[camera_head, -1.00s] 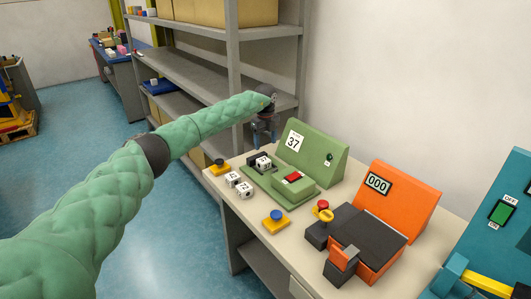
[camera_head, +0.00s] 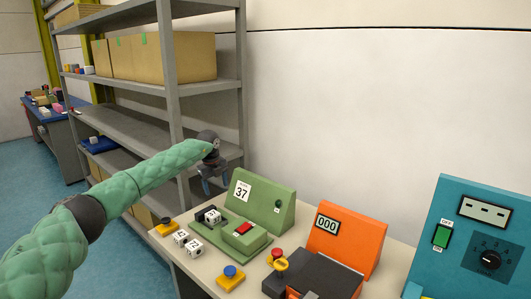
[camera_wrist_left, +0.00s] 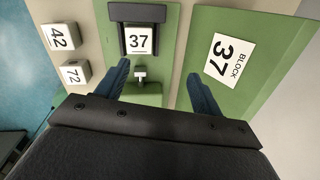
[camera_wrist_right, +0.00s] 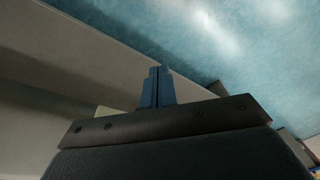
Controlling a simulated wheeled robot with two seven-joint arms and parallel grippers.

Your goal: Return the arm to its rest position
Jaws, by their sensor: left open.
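My left gripper (camera_head: 213,182) is open and empty, above the back left of the green machine (camera_head: 262,207). In the left wrist view its spread fingers (camera_wrist_left: 158,70) are over this machine. A white block marked 37 (camera_wrist_left: 139,40) sits in the machine's black holder (camera_wrist_left: 150,13); the block also shows in the head view (camera_head: 212,216), below the gripper and apart from it. A green plate beside it reads "BLOCK 37". My right gripper (camera_wrist_right: 157,72) shows only in its own wrist view, with its fingers together and nothing visible between them.
Two white blocks, 42 (camera_wrist_left: 59,36) and 72 (camera_wrist_left: 75,73), lie beside the machine. Yellow-based buttons, one blue-topped (camera_head: 230,277), stand on the table. An orange machine (camera_head: 345,245) and a teal panel (camera_head: 465,265) are to the right. Grey shelving (camera_head: 172,70) stands close behind the left arm.

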